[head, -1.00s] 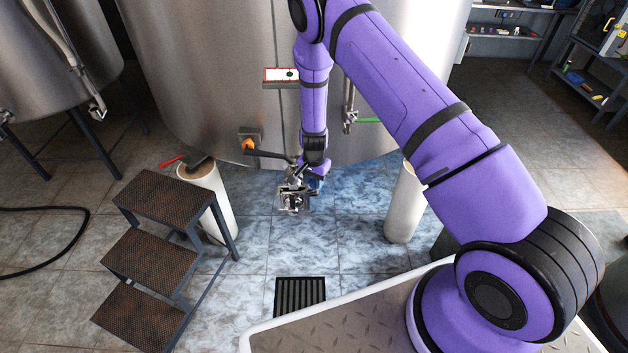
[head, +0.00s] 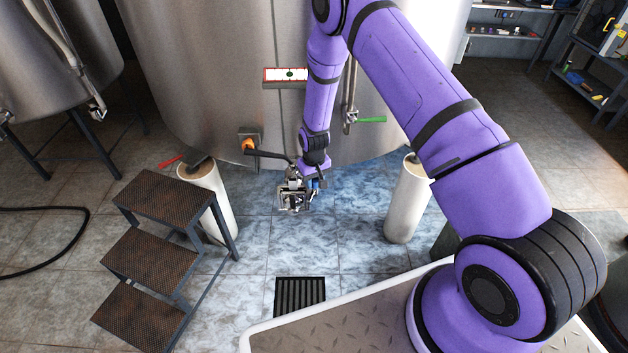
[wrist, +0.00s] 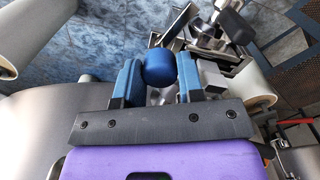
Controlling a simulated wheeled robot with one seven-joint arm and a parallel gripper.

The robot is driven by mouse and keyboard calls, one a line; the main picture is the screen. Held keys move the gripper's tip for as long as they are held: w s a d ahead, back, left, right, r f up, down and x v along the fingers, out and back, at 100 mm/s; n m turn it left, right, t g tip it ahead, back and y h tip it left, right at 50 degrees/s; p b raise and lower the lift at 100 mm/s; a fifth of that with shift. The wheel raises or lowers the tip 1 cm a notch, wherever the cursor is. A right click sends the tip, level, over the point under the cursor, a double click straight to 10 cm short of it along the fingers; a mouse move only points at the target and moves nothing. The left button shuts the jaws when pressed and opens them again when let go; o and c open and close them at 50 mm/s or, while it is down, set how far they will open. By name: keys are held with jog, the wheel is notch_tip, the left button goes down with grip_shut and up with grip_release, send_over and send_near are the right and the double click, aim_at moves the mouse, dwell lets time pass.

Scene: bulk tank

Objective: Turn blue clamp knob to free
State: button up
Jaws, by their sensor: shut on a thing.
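The blue clamp knob (wrist: 163,66) is a round blue ball between the two blue-padded fingers of my gripper (wrist: 160,78) in the wrist view. The gripper is shut on it. In the head view my gripper (head: 314,182) is low in front of the big steel tank, beside a metal clamp fitting (head: 293,196) under the tank's outlet. The fingers and arm hide most of the knob there, and I cannot read its turn position.
A green-handled valve (head: 370,119) hangs at right. White tank legs (head: 405,205) stand either side. Steps (head: 165,210) are at left; a floor drain (head: 300,290) lies in front.

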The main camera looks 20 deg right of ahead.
aim_at(314, 180)
jog(key=shift+n, duration=1.9)
jog(key=o, duration=0.9)
jog(key=shift+r, duration=0.15)
notch_tip(314, 180, up, 11)
jog(key=shift+f, duration=0.2)
